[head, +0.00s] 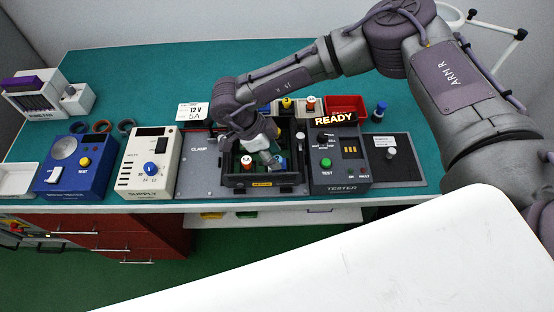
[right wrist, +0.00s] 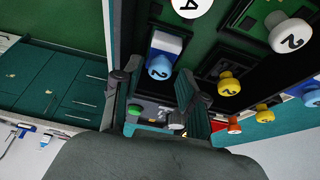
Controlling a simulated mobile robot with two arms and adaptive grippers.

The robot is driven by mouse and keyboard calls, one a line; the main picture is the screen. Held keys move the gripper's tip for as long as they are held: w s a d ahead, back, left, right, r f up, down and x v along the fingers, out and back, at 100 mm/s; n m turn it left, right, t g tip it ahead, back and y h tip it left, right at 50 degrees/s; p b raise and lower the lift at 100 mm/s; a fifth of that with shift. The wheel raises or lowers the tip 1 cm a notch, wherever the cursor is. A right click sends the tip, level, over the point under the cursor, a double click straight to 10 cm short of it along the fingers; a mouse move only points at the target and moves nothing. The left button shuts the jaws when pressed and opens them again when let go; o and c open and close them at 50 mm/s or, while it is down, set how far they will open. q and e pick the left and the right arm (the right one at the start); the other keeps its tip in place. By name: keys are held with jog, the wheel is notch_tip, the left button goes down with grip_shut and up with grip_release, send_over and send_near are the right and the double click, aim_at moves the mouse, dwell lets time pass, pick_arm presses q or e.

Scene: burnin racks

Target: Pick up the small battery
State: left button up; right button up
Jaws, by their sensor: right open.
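I cannot tell for sure which thing is the small battery. My right gripper (head: 266,150) is over the open black box (head: 262,181) on the bench, its jaws pointing down into it. In the right wrist view my right gripper (right wrist: 155,100) is open, its fingers apart. A blue-knobbed part marked 2 (right wrist: 160,60) shows just beyond the fingers; I cannot tell if they touch it. A white-topped part with orange (head: 246,161) stands in the box, left of the gripper. A blue part (head: 280,160) is close to the right of the gripper, partly hidden. My left gripper is not in view.
A cream supply (head: 147,162) and a blue unit (head: 68,165) stand to the left. Behind are a red bin (head: 347,103) and a blue-knobbed post (head: 379,110).

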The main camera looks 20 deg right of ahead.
jog(key=shift+p+x, duration=0.35)
jog(key=shift+x, duration=1.1)
grip_shut()
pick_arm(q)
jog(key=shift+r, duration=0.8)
